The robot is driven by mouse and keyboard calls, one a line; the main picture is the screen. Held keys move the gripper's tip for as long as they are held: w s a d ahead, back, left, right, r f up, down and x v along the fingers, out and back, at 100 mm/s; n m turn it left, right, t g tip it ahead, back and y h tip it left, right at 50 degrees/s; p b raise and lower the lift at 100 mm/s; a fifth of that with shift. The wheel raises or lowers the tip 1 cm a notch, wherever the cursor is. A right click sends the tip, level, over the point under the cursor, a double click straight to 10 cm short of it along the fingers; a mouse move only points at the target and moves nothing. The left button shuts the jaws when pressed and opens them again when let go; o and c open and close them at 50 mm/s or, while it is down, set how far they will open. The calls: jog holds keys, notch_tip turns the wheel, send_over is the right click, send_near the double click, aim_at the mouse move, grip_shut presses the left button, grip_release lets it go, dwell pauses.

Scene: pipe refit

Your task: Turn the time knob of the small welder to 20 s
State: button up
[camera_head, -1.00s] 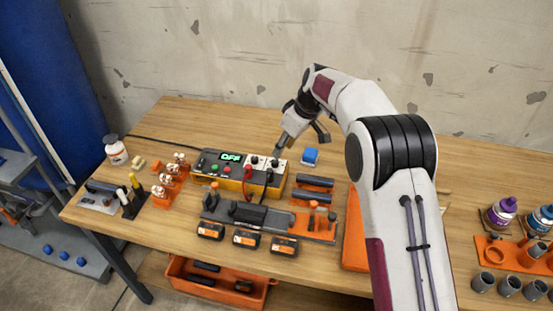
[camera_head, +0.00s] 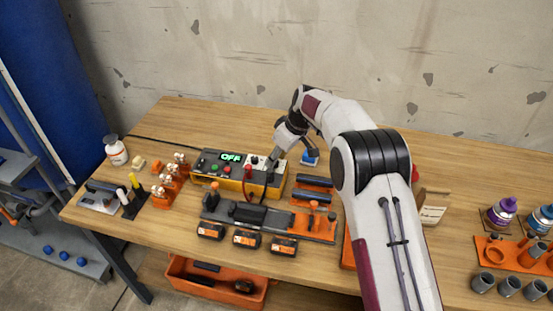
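The small welder (camera_head: 237,185) is a yellow and dark box on the wooden table, with a lit green display (camera_head: 230,157) reading OFF. Its light panel at the right end carries small dark knobs; one knob (camera_head: 255,159) shows just left of my gripper. Green and red buttons sit below the display. My gripper (camera_head: 274,159) points down at the right part of this panel and covers some of it. Whether its tip touches a knob, and whether its fingers are open or shut, I cannot tell. The knob markings are too small to read.
A blue block (camera_head: 310,158) stands right of the welder, close to my gripper. A dark and orange fixture (camera_head: 262,217) and several batteries (camera_head: 246,238) lie in front. Copper fittings on orange stands (camera_head: 166,185) are at left. A red cable joins the welder's front.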

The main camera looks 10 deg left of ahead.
jog(key=shift+w+a+f, duration=0.1)
jog(key=shift+a+f, duration=0.1)
jog(key=shift+f, duration=0.25)
grip_shut()
jog(key=shift+m+h, duration=0.3)
jog(key=shift+m, duration=0.4)
jog(key=shift+s+m+t+h, duration=0.1)
jog(key=shift+m+t+h, duration=0.25)
jog(key=shift+m, duration=0.65)
jog(key=shift+s+m+t+h, duration=0.15)
jog(key=shift+m+t, duration=0.3)
jog(key=shift+m, duration=0.55)
jog(key=shift+a+m+t+h, duration=0.15)
jog(key=shift+m+h, duration=0.3)
jog(key=shift+m, duration=0.8)
jog(key=shift+m+t+h, duration=0.25)
jog(key=shift+m+h, duration=0.2)
jog(key=shift+m, duration=0.8)
jog(key=shift+f+m, duration=0.1)
jog(key=shift+m, duration=0.2)
